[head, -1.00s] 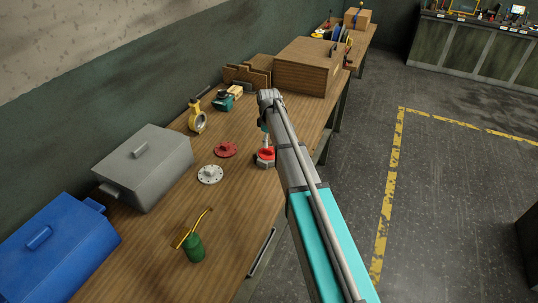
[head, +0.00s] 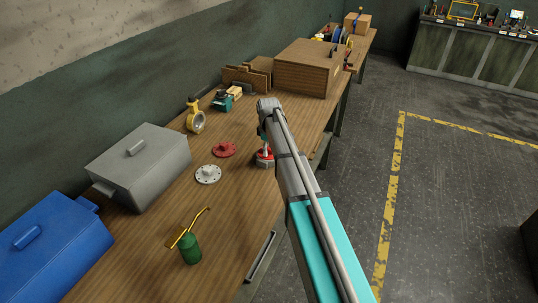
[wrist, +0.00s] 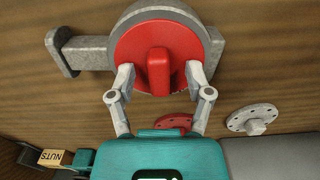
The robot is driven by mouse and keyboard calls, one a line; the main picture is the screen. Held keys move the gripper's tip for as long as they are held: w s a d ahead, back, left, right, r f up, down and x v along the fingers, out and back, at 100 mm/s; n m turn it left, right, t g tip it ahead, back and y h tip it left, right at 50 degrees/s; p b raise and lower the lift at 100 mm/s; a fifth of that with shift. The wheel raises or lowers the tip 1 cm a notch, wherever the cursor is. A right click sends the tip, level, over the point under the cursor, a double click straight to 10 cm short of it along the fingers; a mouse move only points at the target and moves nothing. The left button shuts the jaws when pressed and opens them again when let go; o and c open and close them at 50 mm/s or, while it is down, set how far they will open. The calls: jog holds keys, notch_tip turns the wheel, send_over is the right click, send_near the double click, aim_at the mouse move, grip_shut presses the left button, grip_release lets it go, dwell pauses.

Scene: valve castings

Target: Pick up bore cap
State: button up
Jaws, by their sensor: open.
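The bore cap (wrist: 185,40) is a red disc with a raised red grip tab, seated on the end of a grey metal casting (wrist: 82,52) in the wrist view. In the head view, the red cap (head: 264,153) shows on the bench, partly covered by my arm. My gripper (wrist: 159,73) is open. Its two fingers stand on either side of the red tab, with a gap visible on both sides. I cannot tell how far the fingertips are above the disc. In the head view the fingers are mostly hidden behind my arm.
A red flange (head: 224,149) and a pale flange (head: 208,174) lie left of the casting on the wooden bench (head: 235,215). A green oil can (head: 190,248), grey toolbox (head: 140,165), blue toolbox (head: 50,255) and yellow valve (head: 195,118) stand around. A wooden box (head: 305,70) stands farther back.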

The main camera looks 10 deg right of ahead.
dwell(0.3)
grip_shut()
jog(key=shift+r, duration=0.1)
dwell(0.4)
notch_tip(320, 180, up, 2)
jog(key=p, duration=0.2)
jog(key=shift+r+p, duration=0.25)
jog(key=shift+p, duration=0.1)
jog(key=s+a+r+p, duration=0.7)
jog(key=s+r+p, duration=0.3)
jog(key=s, duration=0.1)
jog(key=shift+s+a+r, duration=0.15)
jog(key=shift+s+a, duration=0.15)
jog(key=shift+s, duration=0.05)
